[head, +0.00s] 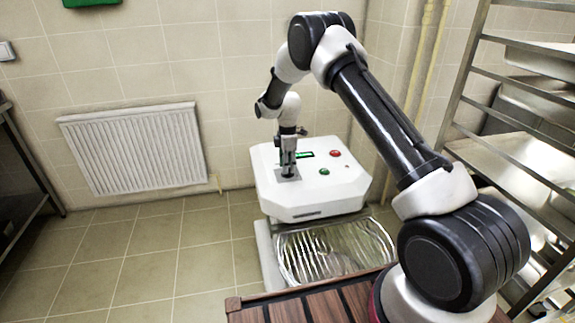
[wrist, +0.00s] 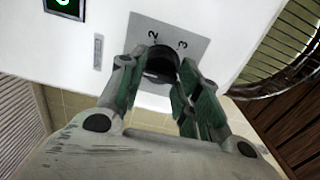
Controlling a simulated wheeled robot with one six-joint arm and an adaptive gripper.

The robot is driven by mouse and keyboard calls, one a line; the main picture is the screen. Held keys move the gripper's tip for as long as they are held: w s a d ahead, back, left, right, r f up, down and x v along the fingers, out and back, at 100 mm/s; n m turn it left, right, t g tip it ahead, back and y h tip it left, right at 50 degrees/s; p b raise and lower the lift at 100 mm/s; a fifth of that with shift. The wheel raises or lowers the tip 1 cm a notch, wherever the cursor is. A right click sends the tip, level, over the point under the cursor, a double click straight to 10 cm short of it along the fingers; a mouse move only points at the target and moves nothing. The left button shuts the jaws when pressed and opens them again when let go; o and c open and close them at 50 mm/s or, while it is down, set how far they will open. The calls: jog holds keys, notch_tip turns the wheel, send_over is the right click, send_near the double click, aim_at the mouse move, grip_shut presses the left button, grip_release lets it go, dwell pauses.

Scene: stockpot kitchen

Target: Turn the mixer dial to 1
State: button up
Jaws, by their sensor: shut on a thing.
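The mixer (head: 310,190) is a white machine by the tiled wall, with a shiny metal bowl (head: 335,250) below its head. Its black dial (wrist: 160,64) sits on a grey plate (wrist: 192,42) in the wrist view, where the marks 2 and 3 show. The mark 1 is hidden, and I cannot tell where the dial points. My gripper (wrist: 158,75) is shut on the dial, with a green-padded finger on either side. In the head view my gripper (head: 287,172) comes down on the plate from above and hides the dial.
A green-lit display (head: 305,154), a red button (head: 335,153) and a green button (head: 324,172) are on the mixer's top. A metal rack (head: 520,150) stands at the right. A radiator (head: 135,148) is on the wall at the left. The tiled floor (head: 150,255) at left is clear.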

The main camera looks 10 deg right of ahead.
jog(key=o, duration=1)
notch_tip(320, 180, up, 12)
jog(key=shift+r, duration=0.1)
